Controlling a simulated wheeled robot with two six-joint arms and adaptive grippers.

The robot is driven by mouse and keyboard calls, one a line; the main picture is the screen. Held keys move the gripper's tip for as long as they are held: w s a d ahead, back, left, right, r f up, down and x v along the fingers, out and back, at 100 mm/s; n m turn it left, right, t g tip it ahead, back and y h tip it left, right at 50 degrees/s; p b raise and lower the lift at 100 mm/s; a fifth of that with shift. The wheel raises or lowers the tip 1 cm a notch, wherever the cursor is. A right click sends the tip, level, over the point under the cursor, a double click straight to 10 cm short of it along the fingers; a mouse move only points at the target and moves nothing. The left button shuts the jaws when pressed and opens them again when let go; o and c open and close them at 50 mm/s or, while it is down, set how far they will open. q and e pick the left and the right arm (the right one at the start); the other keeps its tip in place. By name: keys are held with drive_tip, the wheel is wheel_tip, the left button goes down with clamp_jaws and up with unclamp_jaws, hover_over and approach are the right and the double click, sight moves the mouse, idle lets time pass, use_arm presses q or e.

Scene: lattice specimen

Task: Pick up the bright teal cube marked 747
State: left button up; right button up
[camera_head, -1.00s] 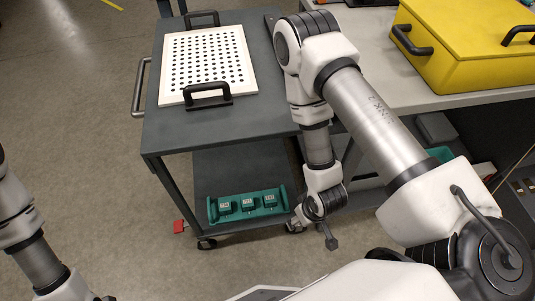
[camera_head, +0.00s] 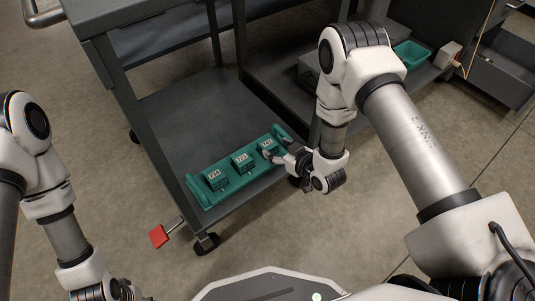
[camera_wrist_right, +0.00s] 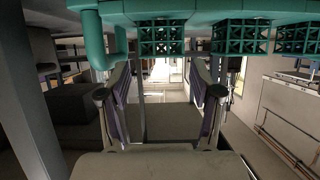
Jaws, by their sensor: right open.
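Three teal lattice cubes sit in a row in a teal tray (camera_head: 204,201) on the cart's lower shelf. The right-hand cube (camera_head: 267,146) has a label that seems to read 747, though it is small. The middle cube (camera_head: 242,162) and the left cube (camera_head: 215,179) bear other numbers. My right gripper (camera_head: 277,154) is open, right beside the right-hand cube; contact cannot be told. In the right wrist view its fingers (camera_wrist_right: 160,92) are apart and empty, with the nearest cube (camera_wrist_right: 162,38) above them in the picture. Only my left arm shows; its gripper is out of view.
The cart's upper deck (camera_head: 130,8) overhangs the lower shelf (camera_head: 185,112), and a cart post (camera_head: 148,135) stands left of the tray. A red pedal (camera_head: 159,236) and a caster stand at the front. A teal bin (camera_head: 411,54) is at the back right. The shelf behind the tray is clear.

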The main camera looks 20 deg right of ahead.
sight(269, 145)
drive_tip(key=b+x, duration=0.1)
drive_tip(key=x, duration=0.1)
drive_tip(key=b+x, duration=0.2)
drive_tip(key=shift+a+f, duration=0.15)
drive_tip(key=shift+f, duration=0.2)
drive_tip(key=shift+w+r, duration=0.1)
drive_tip(key=shift+w, duration=0.1)
drive_tip(key=shift+r, duration=0.1)
drive_tip(key=shift+c, duration=0.3)
drive_tip(key=c, duration=0.9)
drive_tip(key=shift+o, duration=0.2)
